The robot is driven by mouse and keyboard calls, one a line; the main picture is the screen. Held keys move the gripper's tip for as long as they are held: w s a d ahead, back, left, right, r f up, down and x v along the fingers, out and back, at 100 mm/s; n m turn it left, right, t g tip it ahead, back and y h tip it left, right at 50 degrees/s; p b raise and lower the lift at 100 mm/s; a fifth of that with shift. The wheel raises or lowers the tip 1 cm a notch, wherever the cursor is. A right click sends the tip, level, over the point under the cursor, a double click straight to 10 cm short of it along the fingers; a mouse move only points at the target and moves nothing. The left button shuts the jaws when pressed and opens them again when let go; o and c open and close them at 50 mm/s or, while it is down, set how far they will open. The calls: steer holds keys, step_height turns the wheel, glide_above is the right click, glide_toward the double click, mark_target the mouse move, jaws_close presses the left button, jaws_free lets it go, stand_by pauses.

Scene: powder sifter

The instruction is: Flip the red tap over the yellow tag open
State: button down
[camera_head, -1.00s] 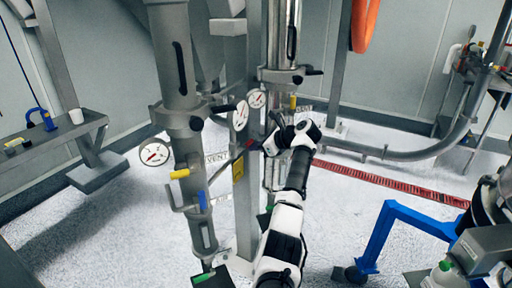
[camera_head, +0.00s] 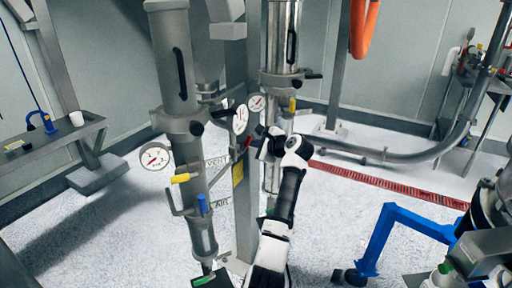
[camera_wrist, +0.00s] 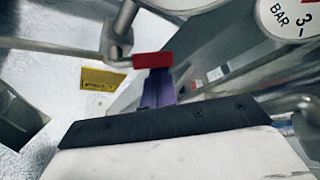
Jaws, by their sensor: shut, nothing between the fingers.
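The red tap (camera_head: 248,142) is a small red handle on the grey post in the middle of the head view. The yellow tag (camera_head: 237,172) is on the post just below it. In the wrist view the red tap (camera_wrist: 152,60) is a short red sleeve on a metal lever, with the yellow tag (camera_wrist: 101,79) to its left. My gripper (camera_head: 261,137) is close to the right of the tap. Its purple fingers (camera_wrist: 157,82) are shut and empty, with their tips right at the red handle. I cannot tell whether they touch it.
Round gauges (camera_head: 240,118) sit just above the tap, and one gauge (camera_wrist: 288,14) fills the upper right wrist view. A blue frame (camera_head: 385,232) stands right.

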mark_target(250, 141)
steer(key=n+t+b, duration=0.1)
steer(key=s+r+n+t+b, duration=0.1)
steer(key=a+n+t+b, duration=0.1)
steer(key=shift+s+r+n, duration=0.35)
steer(key=shift+n, duration=0.05)
steer(key=shift+s+a+r+n+t+b, duration=0.35)
steer(key=shift+s+r+n+t+b, duration=0.2)
steer(key=shift+n+b, duration=0.35)
steer(key=shift+s, duration=0.15)
stand_by(0.3)
